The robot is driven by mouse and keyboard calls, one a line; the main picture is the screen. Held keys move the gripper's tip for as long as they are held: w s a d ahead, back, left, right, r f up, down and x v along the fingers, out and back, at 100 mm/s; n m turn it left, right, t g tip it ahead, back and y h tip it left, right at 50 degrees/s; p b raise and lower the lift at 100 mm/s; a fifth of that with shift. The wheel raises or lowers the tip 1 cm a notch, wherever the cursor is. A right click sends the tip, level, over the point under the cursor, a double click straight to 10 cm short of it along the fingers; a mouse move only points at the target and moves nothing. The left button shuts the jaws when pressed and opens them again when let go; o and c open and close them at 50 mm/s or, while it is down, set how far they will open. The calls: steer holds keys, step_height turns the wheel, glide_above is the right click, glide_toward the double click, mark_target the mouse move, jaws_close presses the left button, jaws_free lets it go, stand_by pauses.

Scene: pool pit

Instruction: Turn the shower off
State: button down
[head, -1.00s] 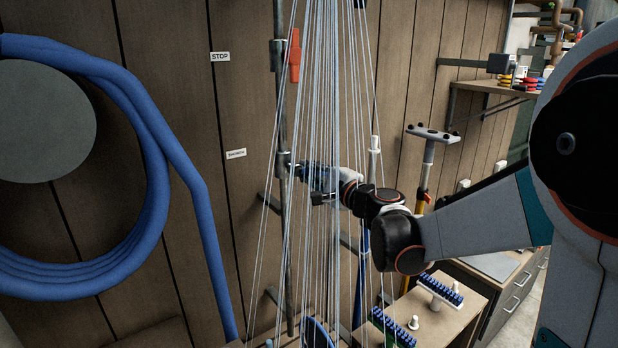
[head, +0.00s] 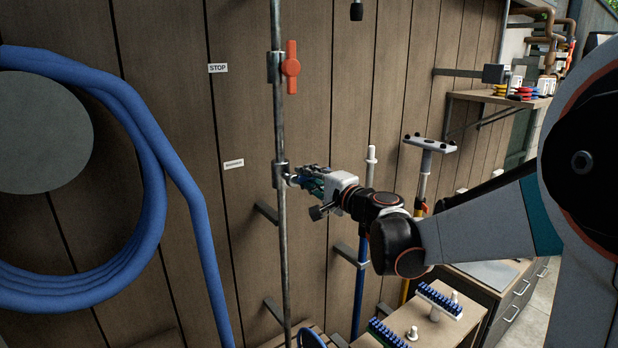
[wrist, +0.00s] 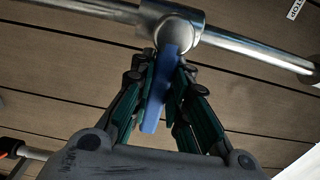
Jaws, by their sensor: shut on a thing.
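A vertical metal shower pipe (head: 284,240) stands against the wooden wall, with two valves on it. The upper valve has a red handle (head: 291,67) beside a "STOP" label (head: 218,68). The lower valve (head: 281,174) sits near a second label (head: 234,164) too small to read surely. My gripper (head: 305,182) is at this lower valve. In the wrist view my gripper (wrist: 165,85) is shut on a blue valve handle (wrist: 157,105), with a finger on each side of it. No water streams show below the black shower nozzle (head: 356,11).
A blue hose coil (head: 150,170) hangs on the left wall. Brushes (head: 440,298) lie on a low bench (head: 460,325) at lower right. A blue pole (head: 360,280) and a T-headed tool (head: 430,143) stand behind my arm. A shelf (head: 490,97) is at upper right.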

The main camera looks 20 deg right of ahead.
steer(key=c, duration=1.5)
jaws_free()
steer(key=v, duration=0.7)
steer(key=shift+s, duration=0.3)
